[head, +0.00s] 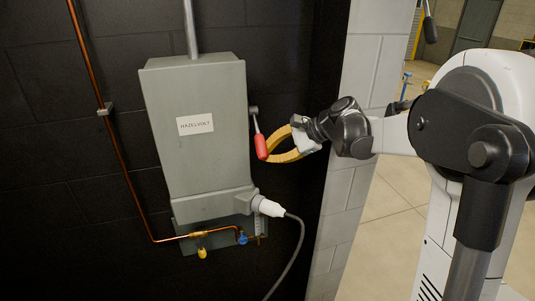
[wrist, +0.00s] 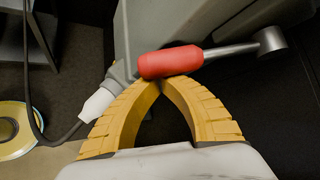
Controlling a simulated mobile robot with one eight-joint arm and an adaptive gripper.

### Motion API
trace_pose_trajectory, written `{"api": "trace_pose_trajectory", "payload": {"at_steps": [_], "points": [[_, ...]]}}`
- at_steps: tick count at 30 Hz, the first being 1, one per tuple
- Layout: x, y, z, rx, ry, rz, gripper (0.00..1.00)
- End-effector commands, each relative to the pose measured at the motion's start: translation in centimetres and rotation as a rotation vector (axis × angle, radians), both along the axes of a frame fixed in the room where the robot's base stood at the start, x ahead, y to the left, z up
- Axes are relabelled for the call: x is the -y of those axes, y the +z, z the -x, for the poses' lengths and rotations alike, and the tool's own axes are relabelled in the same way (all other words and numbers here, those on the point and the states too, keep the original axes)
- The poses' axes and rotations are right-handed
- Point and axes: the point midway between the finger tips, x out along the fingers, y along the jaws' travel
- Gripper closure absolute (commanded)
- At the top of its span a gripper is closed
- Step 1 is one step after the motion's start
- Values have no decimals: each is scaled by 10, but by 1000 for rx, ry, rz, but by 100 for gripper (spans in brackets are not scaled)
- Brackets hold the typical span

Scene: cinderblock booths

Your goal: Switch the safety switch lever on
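The safety switch is a grey box labelled HAZELVOLT (head: 197,150) on the dark block wall. Its lever has a metal arm and a red handle (head: 261,147), and hangs downward from a pivot on the box's right side. In the wrist view the red handle (wrist: 170,63) lies across the view just beyond my fingertips, with the metal arm running right to the round pivot (wrist: 270,41). My gripper (head: 264,156) has yellow fingers, and its tips (wrist: 160,84) meet in a point at the handle, seemingly touching it. The handle is not between the fingers.
A white plug (head: 270,208) with a grey cable hangs below the box. A copper pipe (head: 92,80) with a yellow valve (head: 202,253) and a blue valve (head: 242,239) runs left and below. A pale block wall edge (head: 350,170) stands right, behind my arm.

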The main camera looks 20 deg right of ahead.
Motion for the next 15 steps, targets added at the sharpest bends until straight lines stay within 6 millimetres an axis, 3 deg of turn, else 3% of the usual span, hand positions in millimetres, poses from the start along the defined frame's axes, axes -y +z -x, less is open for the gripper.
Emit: {"api": "trace_pose_trajectory", "payload": {"at_steps": [15], "points": [[-1, 19, 16, -176, 2, -1, 100]]}}
